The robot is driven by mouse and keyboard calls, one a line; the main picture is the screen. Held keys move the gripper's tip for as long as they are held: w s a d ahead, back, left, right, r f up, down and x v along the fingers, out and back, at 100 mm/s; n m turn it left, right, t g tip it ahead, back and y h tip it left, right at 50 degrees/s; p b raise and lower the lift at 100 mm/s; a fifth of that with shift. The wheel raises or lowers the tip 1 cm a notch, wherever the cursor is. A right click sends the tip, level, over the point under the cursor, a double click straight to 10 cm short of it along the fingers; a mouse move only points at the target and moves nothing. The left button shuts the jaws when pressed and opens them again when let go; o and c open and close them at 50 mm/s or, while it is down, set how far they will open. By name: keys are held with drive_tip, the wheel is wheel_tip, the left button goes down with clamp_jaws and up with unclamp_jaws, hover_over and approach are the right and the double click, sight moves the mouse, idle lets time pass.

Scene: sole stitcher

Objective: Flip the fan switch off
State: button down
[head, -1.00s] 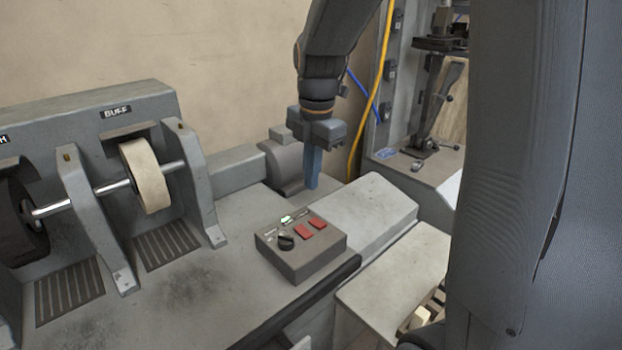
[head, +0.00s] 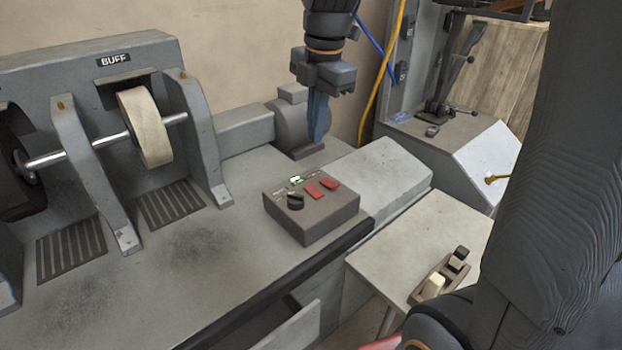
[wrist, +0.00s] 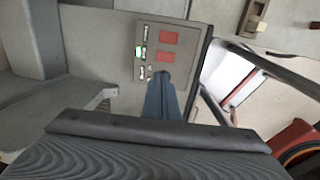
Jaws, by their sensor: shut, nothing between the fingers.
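The control box (head: 312,222) sits on the bench near its front edge. Its top carries two red rocker switches (head: 322,189), a black knob (head: 295,202) and a small green-lit part (head: 296,181). I cannot read which switch is the fan's. My gripper (head: 318,140) points down above the bench behind the box, fingers shut and empty, apart from the switches in the head view. In the wrist view the blue fingers (wrist: 162,98) overlap the lower part of the box top (wrist: 187,75), hiding the knob area; the red switches (wrist: 168,37) show beyond the tips.
A buffing wheel (head: 145,128) on a shaft stands at the left with upright brackets. A motor-like housing (head: 290,125) is behind my gripper. A low sloped cover (head: 390,180) adjoins the box on the right. The bench front left of the box is clear.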

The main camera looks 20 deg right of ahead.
sight(313, 192)
drive_tip(key=shift+f, duration=0.1)
drive_tip(key=f, duration=0.4)
drive_tip(key=w+f+p, duration=0.1)
drive_tip(key=f, duration=0.8)
drive_tip(key=shift+w+a+f+p, duration=0.3)
drive_tip(key=shift+a+f, duration=0.05)
drive_tip(key=shift+f, duration=0.05)
drive_tip(key=shift+d, duration=0.1)
drive_tip(key=shift+f, duration=0.1)
drive_tip(key=shift+a, duration=0.2)
drive_tip(key=shift+s+d, duration=0.1)
drive_tip(key=shift+d, duration=0.05)
drive_tip(key=shift+s+d+p, duration=0.25)
drive_tip(key=shift+s+p, duration=0.35)
drive_tip(key=shift+p, duration=0.05)
